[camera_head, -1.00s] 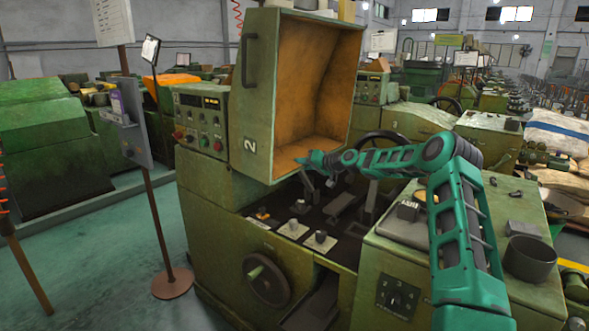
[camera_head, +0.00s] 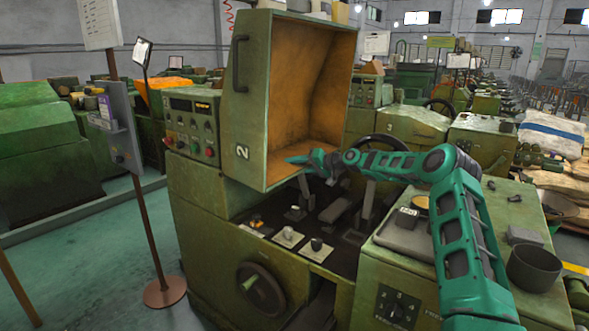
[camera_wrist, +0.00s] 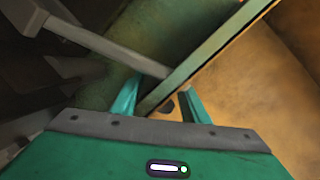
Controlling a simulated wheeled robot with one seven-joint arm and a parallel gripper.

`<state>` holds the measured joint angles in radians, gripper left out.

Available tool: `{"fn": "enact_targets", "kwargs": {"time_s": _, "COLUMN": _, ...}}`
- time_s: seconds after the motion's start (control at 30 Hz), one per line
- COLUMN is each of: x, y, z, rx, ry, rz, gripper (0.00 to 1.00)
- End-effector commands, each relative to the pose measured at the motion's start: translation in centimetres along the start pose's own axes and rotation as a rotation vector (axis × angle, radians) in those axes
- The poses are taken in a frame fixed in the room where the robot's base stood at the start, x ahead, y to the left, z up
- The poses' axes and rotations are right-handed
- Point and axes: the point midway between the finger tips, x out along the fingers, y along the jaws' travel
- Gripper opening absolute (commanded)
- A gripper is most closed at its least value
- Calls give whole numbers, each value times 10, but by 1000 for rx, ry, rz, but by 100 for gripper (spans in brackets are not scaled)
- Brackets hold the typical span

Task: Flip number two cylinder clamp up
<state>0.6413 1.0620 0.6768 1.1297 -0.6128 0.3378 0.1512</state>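The green machine marked 2 (camera_head: 215,235) has its big hood (camera_head: 250,100) standing open, with a rusty orange inside. Below it, small knob-like fittings on plates sit in a row: a left one (camera_head: 256,221), a middle one (camera_head: 288,234) and a right one (camera_head: 316,246). I cannot tell for certain which part is the number two cylinder clamp. My gripper (camera_head: 297,160) is at the lower opening of the hood. In the wrist view my gripper (camera_wrist: 160,102) has its fingers apart, with the hood's green edge (camera_wrist: 205,50) running across between or behind them; contact is unclear.
A grey bar (camera_wrist: 110,48) crosses close to my gripper in the wrist view. A control panel (camera_head: 192,125) is left of the hood and a handwheel (camera_head: 262,290) is on the front. A dark round pot (camera_head: 534,268) stands on the right cabinet.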

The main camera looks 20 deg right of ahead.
Motion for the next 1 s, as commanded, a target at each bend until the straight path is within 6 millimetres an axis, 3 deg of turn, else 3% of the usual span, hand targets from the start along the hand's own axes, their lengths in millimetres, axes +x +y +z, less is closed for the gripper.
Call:
{"fn": "enact_targets", "kwargs": {"time_s": 0.33, "x": -12, "y": 1, "z": -4, "rx": -2, "ry": 6, "rz": 2, "gripper": 41}}
{"fn": "enact_targets", "kwargs": {"time_s": 0.8, "x": -92, "y": 2, "z": -3, "rx": -1, "ry": 5, "rz": 4, "gripper": 41}}
{"fn": "enact_targets", "kwargs": {"time_s": 1.0, "x": -108, "y": 2, "z": -2, "rx": 0, "ry": 4, "rz": 3, "gripper": 41}}
